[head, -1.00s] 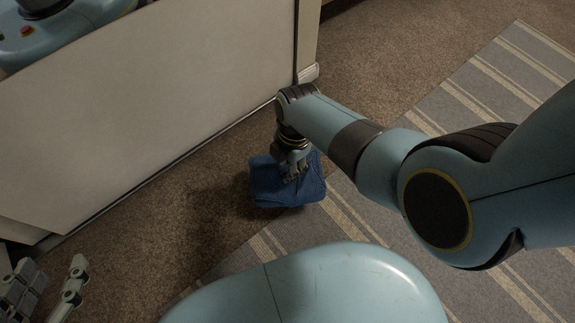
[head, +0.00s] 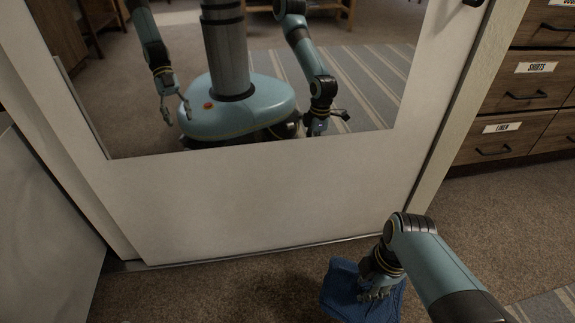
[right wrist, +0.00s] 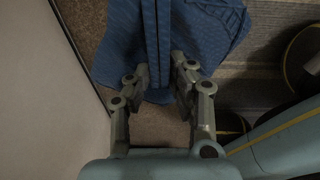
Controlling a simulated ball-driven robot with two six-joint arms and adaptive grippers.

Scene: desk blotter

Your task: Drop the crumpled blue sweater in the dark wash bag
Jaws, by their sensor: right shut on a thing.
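The blue sweater (head: 340,293) is a crumpled bundle low in the head view, over the brown carpet. My right gripper (head: 378,288) points down into its top and is shut on it. In the right wrist view, my right gripper (right wrist: 160,72) has a raised fold of the sweater (right wrist: 215,30) between its fingers, with cloth spreading to both sides. I cannot tell whether the sweater touches the floor. No dark wash bag shows in these views. My left gripper shows only as a reflection in the mirror.
A white panel with a mirror (head: 350,75) stands just beyond the sweater and reflects my body. Wooden drawers (head: 520,98) with labels such as "SHIRTS" and "LINEN" stand at the right. Bare carpet (head: 490,210) lies before them. A striped rug (head: 550,305) shows at the lower right.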

